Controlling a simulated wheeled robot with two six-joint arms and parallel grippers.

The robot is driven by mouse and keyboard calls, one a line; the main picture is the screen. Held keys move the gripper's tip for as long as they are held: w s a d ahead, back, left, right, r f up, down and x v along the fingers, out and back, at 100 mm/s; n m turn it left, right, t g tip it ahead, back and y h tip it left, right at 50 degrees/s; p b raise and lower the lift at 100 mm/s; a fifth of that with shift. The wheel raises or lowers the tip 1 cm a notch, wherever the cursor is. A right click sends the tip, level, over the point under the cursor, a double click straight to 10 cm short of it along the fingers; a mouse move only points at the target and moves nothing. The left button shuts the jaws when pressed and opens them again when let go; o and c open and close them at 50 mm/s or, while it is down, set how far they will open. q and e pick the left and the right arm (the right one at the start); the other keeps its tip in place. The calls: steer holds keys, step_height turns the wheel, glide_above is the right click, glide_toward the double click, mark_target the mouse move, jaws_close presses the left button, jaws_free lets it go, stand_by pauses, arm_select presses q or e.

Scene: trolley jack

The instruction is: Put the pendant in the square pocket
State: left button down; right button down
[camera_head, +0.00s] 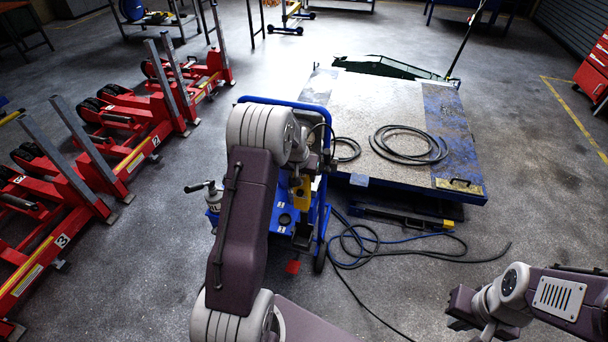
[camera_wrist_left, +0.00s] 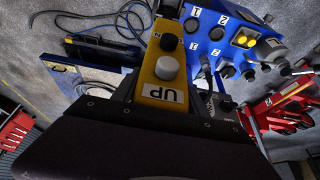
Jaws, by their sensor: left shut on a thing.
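The pendant (camera_wrist_left: 168,72) is a yellow control box with a grey button, a black button and an "UP" label. In the left wrist view it sits between the dark fingers of my left gripper (camera_wrist_left: 168,92), which is shut on it. In the head view, a yellow part (camera_head: 303,190) shows beside my left wrist, above a blue trolley (camera_head: 281,222); my arm hides much of this area. I cannot make out the square pocket for certain. My right gripper (camera_head: 466,307) is at the lower right, away from the trolley; its fingers are not clear.
A blue panel (camera_wrist_left: 222,62) with numbered labels and knobs is close to the pendant. A platform (camera_head: 365,112) with coiled hoses stands behind the trolley. Loose cables (camera_head: 375,250) lie on the floor to its right. Red lifting columns (camera_head: 125,160) stand left.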

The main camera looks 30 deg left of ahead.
arm_select(q)
steer(key=shift+f+b, duration=2.05)
steer(key=shift+f, duration=0.85)
